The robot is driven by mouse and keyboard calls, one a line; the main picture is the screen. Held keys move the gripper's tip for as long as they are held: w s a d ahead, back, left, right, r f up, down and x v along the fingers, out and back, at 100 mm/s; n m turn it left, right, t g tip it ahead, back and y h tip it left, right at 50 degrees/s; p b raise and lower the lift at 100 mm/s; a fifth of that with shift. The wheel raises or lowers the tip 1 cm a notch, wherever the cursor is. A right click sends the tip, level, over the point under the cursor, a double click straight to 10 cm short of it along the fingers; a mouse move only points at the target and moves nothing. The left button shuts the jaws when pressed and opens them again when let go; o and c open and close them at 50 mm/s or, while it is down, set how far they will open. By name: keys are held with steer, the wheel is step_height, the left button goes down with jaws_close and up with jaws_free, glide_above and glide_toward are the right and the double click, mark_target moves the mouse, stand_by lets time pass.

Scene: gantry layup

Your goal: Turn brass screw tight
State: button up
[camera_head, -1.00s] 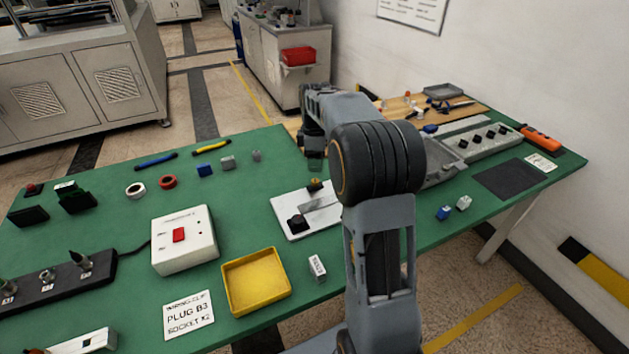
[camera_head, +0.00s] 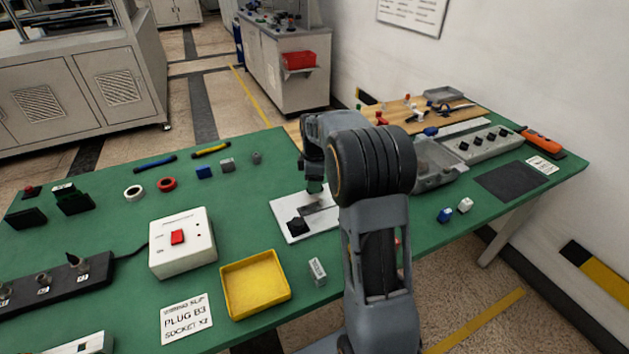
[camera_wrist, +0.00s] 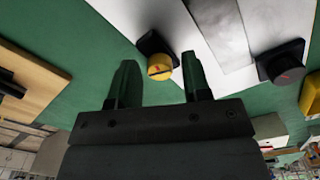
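The brass screw (camera_wrist: 160,66) shows in the wrist view as a yellow round head with a dark slot, set on a black base (camera_wrist: 153,44). It sits at the edge of a white and grey plate (camera_head: 286,229) on the green table. My gripper (camera_wrist: 158,80) is open, with its two dark green fingers apart. In the wrist view the screw head appears between the fingertips, nearer the right finger; I cannot tell whether either finger touches it. In the head view my gripper (camera_head: 314,186) is over the plate's back part and hides the screw.
A yellow tray (camera_head: 227,298), a white box with a red switch (camera_head: 177,237) and a small white block (camera_head: 317,271) are nearby. A grey tray (camera_head: 424,181) lies to the right.

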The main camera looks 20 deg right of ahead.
steer(key=c, duration=0.8)
steer(key=shift+o, duration=0.2)
